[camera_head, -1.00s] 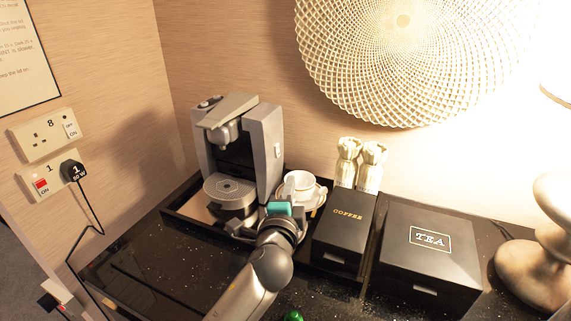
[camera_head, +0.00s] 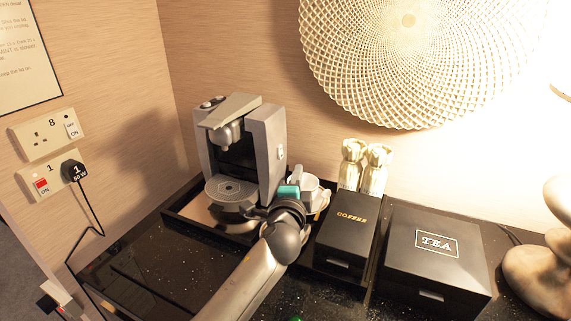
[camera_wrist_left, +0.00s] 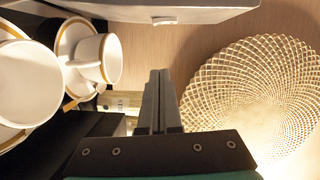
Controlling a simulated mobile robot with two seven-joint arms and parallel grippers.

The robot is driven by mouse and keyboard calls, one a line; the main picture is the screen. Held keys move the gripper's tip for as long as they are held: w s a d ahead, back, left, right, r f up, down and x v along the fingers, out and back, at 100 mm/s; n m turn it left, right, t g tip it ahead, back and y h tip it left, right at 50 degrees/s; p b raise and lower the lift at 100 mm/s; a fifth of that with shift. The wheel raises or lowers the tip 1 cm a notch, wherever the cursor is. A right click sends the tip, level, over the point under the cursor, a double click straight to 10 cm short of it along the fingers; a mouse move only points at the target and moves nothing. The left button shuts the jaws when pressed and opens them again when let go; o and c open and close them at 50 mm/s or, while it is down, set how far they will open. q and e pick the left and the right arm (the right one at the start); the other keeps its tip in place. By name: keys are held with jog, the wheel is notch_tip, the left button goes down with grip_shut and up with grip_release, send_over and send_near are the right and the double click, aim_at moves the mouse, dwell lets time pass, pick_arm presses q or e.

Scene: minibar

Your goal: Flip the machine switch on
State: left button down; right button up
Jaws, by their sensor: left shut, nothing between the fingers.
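The grey coffee machine (camera_head: 267,150) stands on a black tray at the back left. Its small white switch (camera_head: 280,152) is on the right side panel. I cannot tell its on or off position. In the left wrist view the switch (camera_wrist_left: 164,20) shows at the top, on the machine's side (camera_wrist_left: 215,12). My right gripper is out of view.
A white cup (camera_head: 306,184) on a saucer stands beside the machine, close to my gripper. A coffee box (camera_head: 345,240) and a tea box (camera_head: 434,250) stand to the right. Wall sockets (camera_head: 47,133) are at left. The front left counter is clear.

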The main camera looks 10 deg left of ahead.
aim_at(281, 152)
pick_arm(q)
jog(key=w+a, duration=0.4)
jog(key=w, duration=0.1)
jog(key=shift+w+f+b, duration=0.3)
jog(key=shift+w+f, duration=0.05)
jog(key=shift+w, duration=0.05)
jog(key=shift+a, duration=0.1)
jog(key=shift+a+f+m+b, duration=0.1)
jog(key=shift+a+m+b, duration=0.3)
jog(key=shift+m, duration=0.2)
